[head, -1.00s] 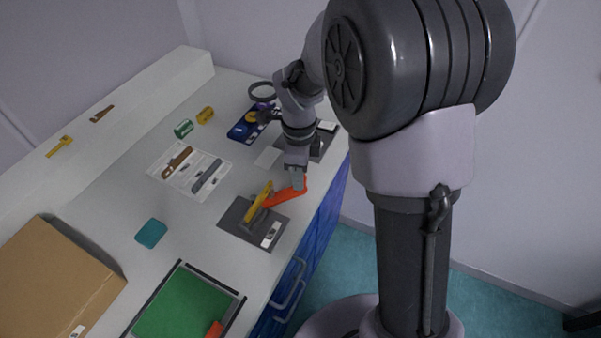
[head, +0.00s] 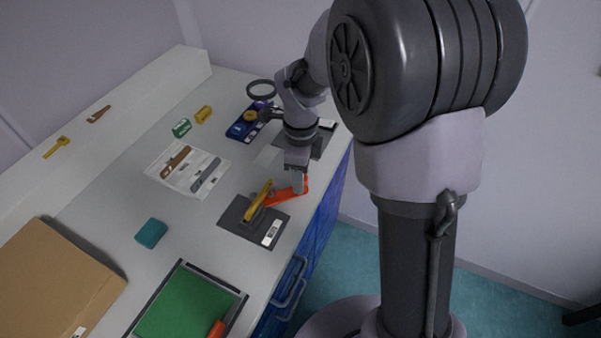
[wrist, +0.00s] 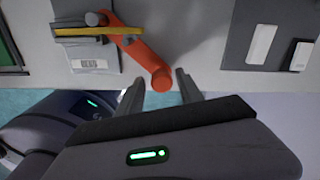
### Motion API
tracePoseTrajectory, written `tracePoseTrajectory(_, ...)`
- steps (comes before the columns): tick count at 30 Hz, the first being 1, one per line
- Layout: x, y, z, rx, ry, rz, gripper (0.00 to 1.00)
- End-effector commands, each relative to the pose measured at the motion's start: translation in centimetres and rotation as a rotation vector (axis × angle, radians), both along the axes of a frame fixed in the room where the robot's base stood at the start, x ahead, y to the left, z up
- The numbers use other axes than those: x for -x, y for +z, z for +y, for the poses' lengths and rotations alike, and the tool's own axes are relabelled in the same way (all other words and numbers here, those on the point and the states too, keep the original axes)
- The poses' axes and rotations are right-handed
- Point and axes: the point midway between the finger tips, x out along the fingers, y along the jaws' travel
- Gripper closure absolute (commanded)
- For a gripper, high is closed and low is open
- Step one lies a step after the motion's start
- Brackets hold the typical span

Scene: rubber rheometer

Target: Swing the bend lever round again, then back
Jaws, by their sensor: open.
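The bend lever (head: 287,196) is an orange-red arm on a bending jig with a dark grey base plate (head: 236,222) and a yellow bar (head: 258,203). The lever reaches out from the jig toward the counter's front edge. In the wrist view the lever (wrist: 140,52) runs from a grey pivot at upper left to a rounded end. My gripper (wrist: 160,84) is open, with one finger on each side of that rounded end. Contact with either finger cannot be told. In the head view my gripper (head: 299,186) is at the lever's outer end and partly hides it.
A green mat (head: 180,303) in a dark frame lies at the near end of the counter. A cardboard box (head: 50,285) and a teal block (head: 151,233) are to the left. A white sheet (head: 168,162) with tool shapes and a blue device (head: 243,128) lie farther back.

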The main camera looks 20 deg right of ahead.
Motion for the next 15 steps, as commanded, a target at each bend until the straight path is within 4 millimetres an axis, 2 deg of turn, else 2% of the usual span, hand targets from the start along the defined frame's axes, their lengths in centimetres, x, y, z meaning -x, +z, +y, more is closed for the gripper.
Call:
tracePoseTrajectory(10,-0.1,0.3,0.0,0.000,0.001,-0.002,0.50)
tracePoseTrajectory(13,-0.1,2.1,0.0,0.000,0.001,-0.004,0.50)
tracePoseTrajectory(15,-0.2,4.4,0.0,0.000,0.001,-0.006,0.50)
